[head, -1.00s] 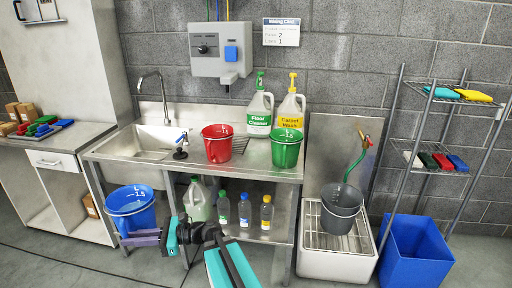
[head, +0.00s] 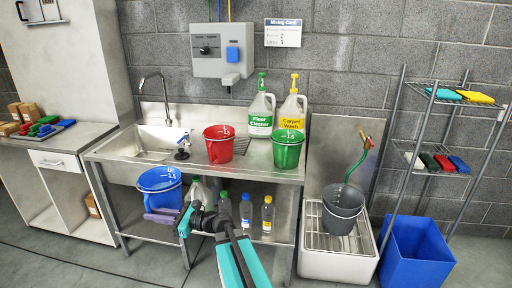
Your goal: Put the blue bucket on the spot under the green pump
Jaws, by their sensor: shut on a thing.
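The blue bucket (head: 160,181) is in front of the sink counter at the left, raised off the floor and roughly upright. My gripper (head: 160,215) is shut on it, low on its near side. My arm reaches to it from the lower middle. A white jug with a green pump (head: 262,81), labelled "Floor Cleaner" (head: 261,121), stands at the back of the counter. A green bucket (head: 287,150) stands on the counter in front and to the right of that jug.
A red bucket (head: 219,146) stands left of the green one. A jug with a yellow pump (head: 294,85) stands behind the green bucket. Several bottles sit on the shelf below. A grey bucket (head: 342,210) stands on the grated basin; a blue bin (head: 416,254) is right of it.

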